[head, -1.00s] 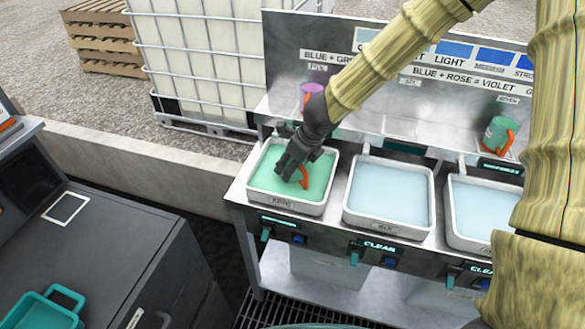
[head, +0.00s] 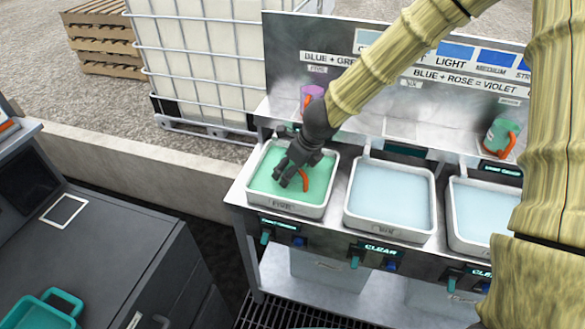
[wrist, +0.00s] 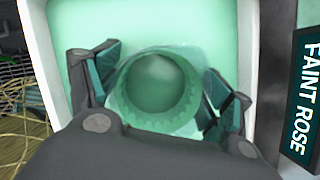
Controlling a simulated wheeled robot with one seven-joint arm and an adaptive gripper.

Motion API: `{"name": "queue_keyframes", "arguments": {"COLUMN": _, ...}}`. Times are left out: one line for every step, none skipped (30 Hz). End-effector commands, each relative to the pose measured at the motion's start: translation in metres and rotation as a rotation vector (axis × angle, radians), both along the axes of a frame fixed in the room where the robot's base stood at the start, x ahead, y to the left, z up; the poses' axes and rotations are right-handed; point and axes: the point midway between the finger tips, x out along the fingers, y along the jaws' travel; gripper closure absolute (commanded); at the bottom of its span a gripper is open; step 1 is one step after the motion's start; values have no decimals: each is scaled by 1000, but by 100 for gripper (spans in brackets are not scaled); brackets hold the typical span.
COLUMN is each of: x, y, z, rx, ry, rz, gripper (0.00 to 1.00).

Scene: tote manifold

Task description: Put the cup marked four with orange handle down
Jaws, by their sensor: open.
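A cup with an orange handle (head: 305,181) stands in the green liquid of the leftmost tub (head: 285,207). My gripper (head: 289,178) reaches down into this tub and hides most of the cup in the head view. In the wrist view the cup (wrist: 155,88) is seen from above as a round, pale green rim with a dark inside. One finger of my gripper (wrist: 157,92) is on each side of it; the jaws are open around it. Its marking cannot be read and its handle is hidden in the wrist view.
Two tubs of pale blue liquid, a middle one (head: 388,236) and a right one (head: 453,238), stand beside it. A purple cup (head: 311,97) and a green cup with an orange handle (head: 500,137) sit on the shelf behind. A "FAINT ROSE" label (wrist: 302,92) is near the tub.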

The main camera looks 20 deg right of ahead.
Motion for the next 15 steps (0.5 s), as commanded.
{"name": "queue_keyframes", "arguments": {"x": 0, "y": 0, "z": 4, "rx": 0, "ry": 0, "rz": 0, "gripper": 20}}
{"name": "queue_keyframes", "arguments": {"x": 0, "y": 0, "z": 6, "rx": 0, "ry": -1, "rz": -1, "gripper": 20}}
{"name": "queue_keyframes", "arguments": {"x": -1, "y": -1, "z": 10, "rx": 1, "ry": -2, "rz": -1, "gripper": 20}}
{"name": "queue_keyframes", "arguments": {"x": -2, "y": -2, "z": 14, "rx": 1, "ry": -3, "rz": 0, "gripper": 20}}
{"name": "queue_keyframes", "arguments": {"x": -3, "y": -3, "z": 18, "rx": 1, "ry": -3, "rz": 0, "gripper": 20}}
{"name": "queue_keyframes", "arguments": {"x": -5, "y": -4, "z": 24, "rx": 1, "ry": -3, "rz": -1, "gripper": 20}}
{"name": "queue_keyframes", "arguments": {"x": -7, "y": -5, "z": 29, "rx": 1, "ry": -3, "rz": -1, "gripper": 20}}
{"name": "queue_keyframes", "arguments": {"x": -9, "y": -6, "z": 35, "rx": 1, "ry": -3, "rz": -1, "gripper": 20}}
{"name": "queue_keyframes", "arguments": {"x": -11, "y": -8, "z": 41, "rx": 2, "ry": -2, "rz": -2, "gripper": 20}}
{"name": "queue_keyframes", "arguments": {"x": -13, "y": -9, "z": 47, "rx": 2, "ry": -3, "rz": -2, "gripper": 20}}
{"name": "queue_keyframes", "arguments": {"x": -15, "y": -11, "z": 52, "rx": 2, "ry": -3, "rz": -2, "gripper": 20}}
{"name": "queue_keyframes", "arguments": {"x": -17, "y": -12, "z": 59, "rx": 3, "ry": -3, "rz": -2, "gripper": 20}}
{"name": "queue_keyframes", "arguments": {"x": -19, "y": -13, "z": 64, "rx": 2, "ry": -2, "rz": -2, "gripper": 20}}
{"name": "queue_keyframes", "arguments": {"x": -21, "y": -15, "z": 69, "rx": 3, "ry": -2, "rz": -3, "gripper": 20}}
{"name": "queue_keyframes", "arguments": {"x": -23, "y": -16, "z": 75, "rx": 3, "ry": -3, "rz": -1, "gripper": 20}}
